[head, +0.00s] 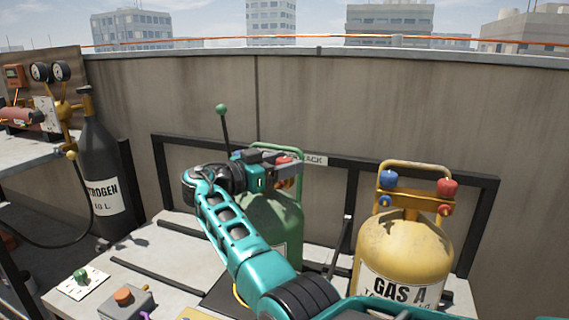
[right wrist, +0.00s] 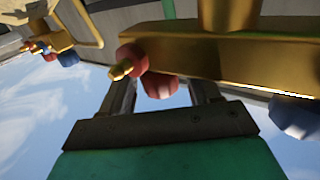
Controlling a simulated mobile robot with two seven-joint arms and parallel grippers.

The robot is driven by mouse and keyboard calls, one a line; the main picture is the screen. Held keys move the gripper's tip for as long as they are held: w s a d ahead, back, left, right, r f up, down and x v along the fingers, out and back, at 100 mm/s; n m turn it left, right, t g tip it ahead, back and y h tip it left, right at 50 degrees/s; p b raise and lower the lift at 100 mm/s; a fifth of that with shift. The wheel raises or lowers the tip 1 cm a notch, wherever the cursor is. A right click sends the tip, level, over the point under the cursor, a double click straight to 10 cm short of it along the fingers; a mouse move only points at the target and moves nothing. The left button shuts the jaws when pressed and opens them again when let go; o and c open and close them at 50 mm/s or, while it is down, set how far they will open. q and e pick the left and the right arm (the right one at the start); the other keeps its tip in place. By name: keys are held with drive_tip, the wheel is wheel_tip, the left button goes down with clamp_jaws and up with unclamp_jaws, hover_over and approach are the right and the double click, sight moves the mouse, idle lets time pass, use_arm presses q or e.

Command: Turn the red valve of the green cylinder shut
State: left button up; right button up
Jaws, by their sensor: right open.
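The green cylinder (head: 272,222) stands at the middle of the bench in the head view, partly hidden by my right arm. My right gripper (head: 277,163) is open at the top of this cylinder. Its red valve (head: 285,160) shows beside the gripper, mostly hidden. In the right wrist view a red knob (right wrist: 160,86) lies between the open fingers (right wrist: 162,90); I cannot tell whether they touch it. Another red part with a brass tip (right wrist: 131,61) sits beside it on a brass bar (right wrist: 205,52). A blue knob (right wrist: 295,117) is at the right. My left gripper is out of view.
A yellow cylinder (head: 402,250) marked GAS A, with red and blue knobs, stands to the right. A black nitrogen cylinder (head: 97,160) stands at the left. A dark rack rail (head: 340,161) runs behind. A green-knobbed lever (head: 222,110) and an orange-button box (head: 126,298) are nearby.

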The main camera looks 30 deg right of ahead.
drive_tip(key=s+a, duration=0.2)
drive_tip(key=a, duration=1)
drive_tip(key=shift+a, duration=0.2)
drive_tip(key=shift+r, duration=0.1)
